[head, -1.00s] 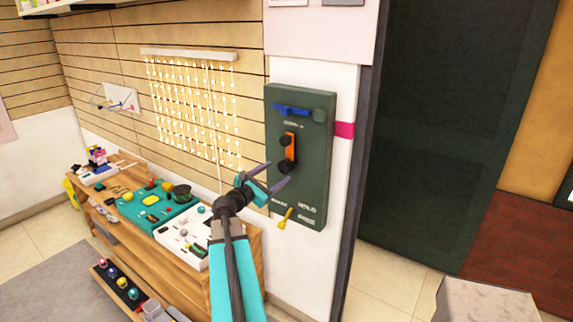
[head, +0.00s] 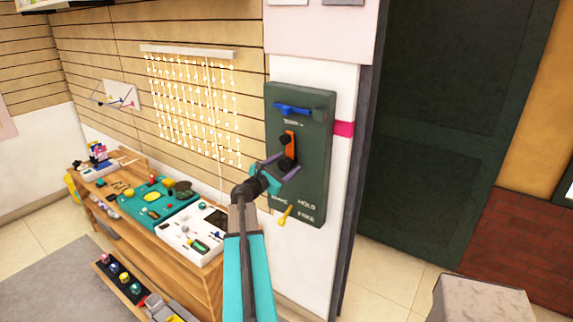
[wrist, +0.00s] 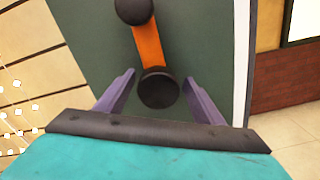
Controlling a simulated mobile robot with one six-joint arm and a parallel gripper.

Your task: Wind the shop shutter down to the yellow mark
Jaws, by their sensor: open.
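A dark green control panel (head: 315,165) is fixed to the white wall. On it is an orange crank (head: 290,145) with a black knob at each end, standing nearly upright. My gripper (head: 284,167) is open at the crank's lower black knob (head: 286,163). In the wrist view the open fingers (wrist: 159,78) lie on either side of that lower knob (wrist: 158,90), with gaps visible. The orange arm (wrist: 148,45) runs up to the upper knob. A large dark green surface (head: 430,130), possibly the shutter, is at the right. I cannot identify the yellow mark.
A blue handle (head: 292,107) is at the panel's top and a yellow lever (head: 285,214) at its lower left. A pink band (head: 343,129) is beside the panel. A wooden shelf (head: 150,262) with trays stands left; a grey block (head: 485,300) is at lower right.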

